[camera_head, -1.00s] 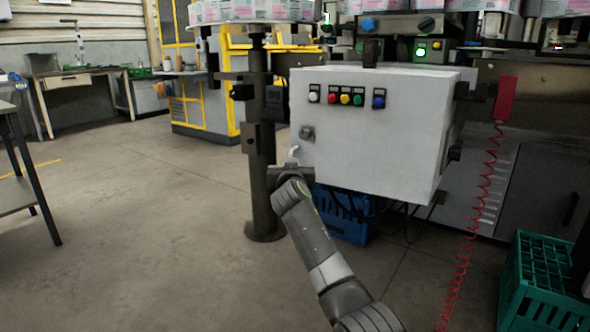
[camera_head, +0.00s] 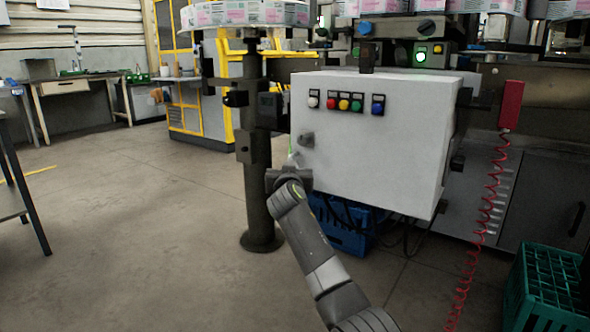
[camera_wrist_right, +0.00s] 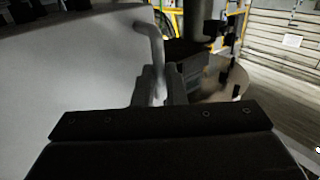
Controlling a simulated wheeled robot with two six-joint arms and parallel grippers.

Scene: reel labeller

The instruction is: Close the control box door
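No gap at the door is clear in the head view. My right gripper (camera_head: 291,163) is at the lower left edge of the box front. In the right wrist view, a bent grey handle (camera_wrist_right: 151,45) runs from the pale panel (camera_wrist_right: 80,70) down between the fingers of my right gripper (camera_wrist_right: 162,90), which look closed around it. My left gripper is not in view.
A dark post (camera_head: 257,190) stands just left of the box. A blue crate (camera_head: 345,228) and cables are under it. A red coiled cable (camera_head: 487,210) hangs at the right, near a green crate (camera_head: 545,290). The floor at the left is mostly open.

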